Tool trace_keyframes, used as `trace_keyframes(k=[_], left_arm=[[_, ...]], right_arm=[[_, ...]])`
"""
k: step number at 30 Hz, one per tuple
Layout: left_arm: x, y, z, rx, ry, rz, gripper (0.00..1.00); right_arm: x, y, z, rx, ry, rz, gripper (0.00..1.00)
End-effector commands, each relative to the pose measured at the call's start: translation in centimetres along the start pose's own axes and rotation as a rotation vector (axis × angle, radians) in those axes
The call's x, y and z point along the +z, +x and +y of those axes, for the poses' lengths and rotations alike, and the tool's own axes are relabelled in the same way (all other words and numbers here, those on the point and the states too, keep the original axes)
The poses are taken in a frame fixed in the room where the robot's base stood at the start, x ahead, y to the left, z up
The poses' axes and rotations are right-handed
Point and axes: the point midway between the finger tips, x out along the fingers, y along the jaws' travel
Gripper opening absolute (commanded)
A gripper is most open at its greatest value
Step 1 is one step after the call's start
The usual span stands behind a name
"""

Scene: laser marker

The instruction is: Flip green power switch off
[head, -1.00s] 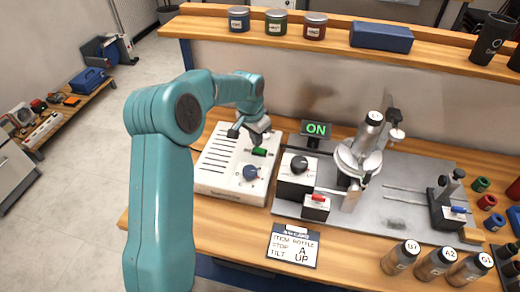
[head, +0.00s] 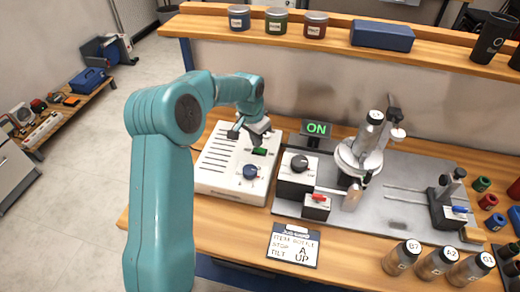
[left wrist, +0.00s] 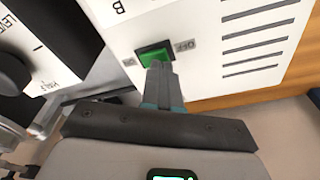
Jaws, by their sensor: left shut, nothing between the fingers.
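The green power switch (head: 260,152) is on top of the white control box (head: 215,182). In the left wrist view the green switch (left wrist: 156,56) sits between two small labels, the right one reading OFF. My left gripper (head: 257,143) is shut and empty, with its fingertips at the switch's near edge in the wrist view (left wrist: 157,66). Whether they touch it is hard to tell. A small sign (head: 316,129) behind the box shows ON in green. My right gripper is not in view.
A blue knob (head: 250,172) is on the same box. To the right stand a black-knobbed unit (head: 297,172), a red-switch box (head: 317,205) and a fixture holding a bottle (head: 369,132). Several bottles (head: 403,257) line the front right. A card (head: 293,246) lies in front.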

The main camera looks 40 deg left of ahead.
Motion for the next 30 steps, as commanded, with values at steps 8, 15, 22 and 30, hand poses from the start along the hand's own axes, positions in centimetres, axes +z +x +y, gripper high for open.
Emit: trace_keyframes(k=[8,15,22,30], left_arm=[[0.1,0.5,0.0,0.0,0.0,0.0,0.0],[0.1,0.9,0.0,0.0,0.0,0.0,0.0],[0.2,1.2,0.0,0.0,0.0,-0.001,0.0],[0.2,1.3,0.0,0.0,0.0,-0.001,0.0]], right_arm=[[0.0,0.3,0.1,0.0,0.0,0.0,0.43],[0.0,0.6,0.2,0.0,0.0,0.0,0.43],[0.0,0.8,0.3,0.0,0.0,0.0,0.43],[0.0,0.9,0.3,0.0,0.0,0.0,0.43]])
